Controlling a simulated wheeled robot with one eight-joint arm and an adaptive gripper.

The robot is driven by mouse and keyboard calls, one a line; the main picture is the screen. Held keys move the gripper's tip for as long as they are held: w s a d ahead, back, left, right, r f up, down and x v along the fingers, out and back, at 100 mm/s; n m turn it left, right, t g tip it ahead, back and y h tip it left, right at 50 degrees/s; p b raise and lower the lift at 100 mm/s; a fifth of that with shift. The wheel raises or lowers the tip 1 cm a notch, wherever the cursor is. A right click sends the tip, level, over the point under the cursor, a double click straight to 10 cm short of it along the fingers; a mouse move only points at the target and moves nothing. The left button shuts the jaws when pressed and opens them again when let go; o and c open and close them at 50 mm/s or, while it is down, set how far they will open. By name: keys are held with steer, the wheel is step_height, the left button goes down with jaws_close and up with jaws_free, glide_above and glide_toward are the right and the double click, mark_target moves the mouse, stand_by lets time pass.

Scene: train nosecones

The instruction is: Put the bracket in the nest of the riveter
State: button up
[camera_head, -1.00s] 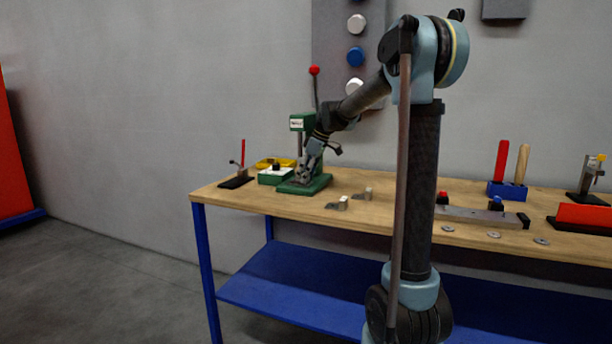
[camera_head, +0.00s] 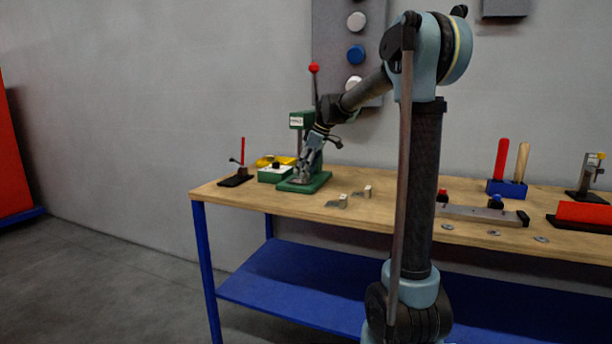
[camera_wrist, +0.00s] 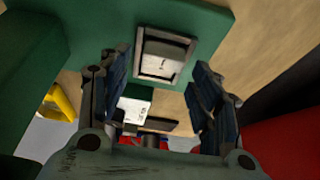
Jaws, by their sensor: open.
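The green riveter (camera_head: 298,123) stands at the left of the bench, with a red-knobbed lever. Its square grey-rimmed nest (camera_wrist: 139,58) shows on the green base in the wrist view. A grey bracket (camera_wrist: 163,55) lies inside the rim; I cannot tell whether it is fully seated. My gripper (camera_wrist: 160,85) is open, its two dark fingers apart with nothing held between them. In the head view my gripper (camera_head: 306,172) is low over the riveter base and hides the nest.
Two more brackets (camera_head: 342,201) (camera_head: 367,191) lie on the bench (camera_head: 270,203) right of the riveter. A green-and-white box (camera_head: 270,175) and a yellow tray (camera_head: 285,160) stand close at its left. Bare bench lies in front.

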steer(key=v, duration=1.1)
steer(key=shift+s+d+r, duration=0.1)
steer(key=shift+s+d, duration=0.05)
